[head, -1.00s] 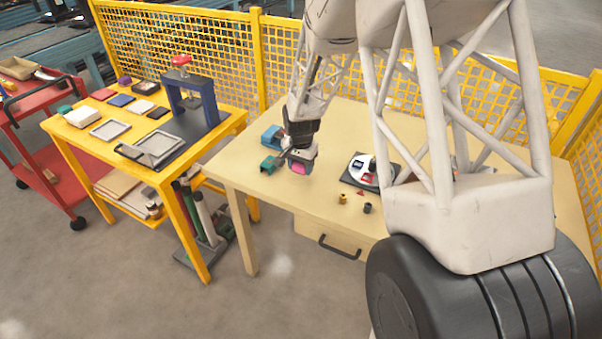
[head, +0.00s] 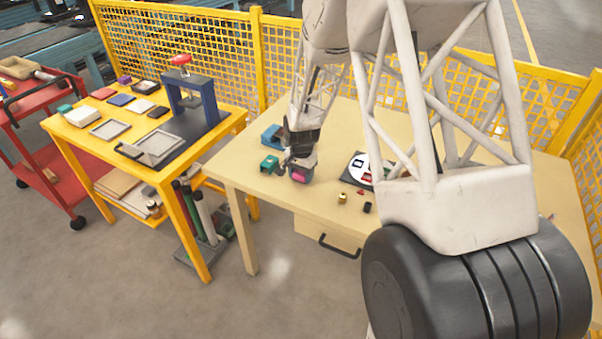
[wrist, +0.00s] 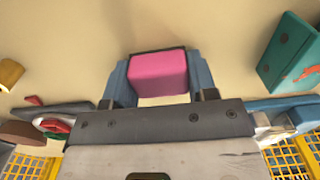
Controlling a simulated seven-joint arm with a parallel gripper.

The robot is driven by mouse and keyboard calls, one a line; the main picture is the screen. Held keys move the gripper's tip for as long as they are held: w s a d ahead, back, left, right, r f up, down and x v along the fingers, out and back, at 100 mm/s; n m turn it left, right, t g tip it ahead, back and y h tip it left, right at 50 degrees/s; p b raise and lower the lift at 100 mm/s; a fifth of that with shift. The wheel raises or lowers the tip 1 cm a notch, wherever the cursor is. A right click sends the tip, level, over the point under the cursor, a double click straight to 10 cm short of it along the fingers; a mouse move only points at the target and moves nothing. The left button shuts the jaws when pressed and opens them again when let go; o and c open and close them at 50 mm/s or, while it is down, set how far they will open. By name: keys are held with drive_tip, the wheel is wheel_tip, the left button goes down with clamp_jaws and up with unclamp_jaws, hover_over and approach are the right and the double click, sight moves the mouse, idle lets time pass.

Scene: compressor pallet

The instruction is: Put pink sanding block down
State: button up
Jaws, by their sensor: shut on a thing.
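The pink sanding block (wrist: 158,74) is between the two fingers of my gripper (wrist: 160,82) in the wrist view, and the fingers are shut on it. In the head view the pink block (head: 299,175) shows at the lower end of my gripper (head: 299,170), low over the front left part of the wooden table (head: 240,169). I cannot tell whether the block touches the tabletop.
A teal-green block (head: 269,164) and a blue object (head: 271,134) are just left of my gripper. Bare tabletop lies before the gripper.

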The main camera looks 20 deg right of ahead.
drive_tip(key=shift+f, duration=0.3)
drive_tip(key=o, duration=1.1)
drive_tip(key=shift+s+f, duration=0.1)
drive_tip(key=shift+f, duration=0.05)
drive_tip(key=shift+c, duration=0.2)
drive_tip(key=shift+o, duration=0.3)
drive_tip(key=shift+f, duration=0.1)
drive_tip(key=shift+s+d, duration=0.1)
drive_tip(key=shift+s, duration=0.05)
drive_tip(key=shift+c, duration=0.3)
drive_tip(key=shift+o, duration=0.3)
drive_tip(key=shift+d+r, duration=0.1)
drive_tip(key=shift+r, duration=0.35)
drive_tip(key=r, duration=0.7)
drive_tip(key=shift+w+r, duration=0.25)
drive_tip(key=shift+w, duration=0.15)
drive_tip(key=shift+r, duration=0.4)
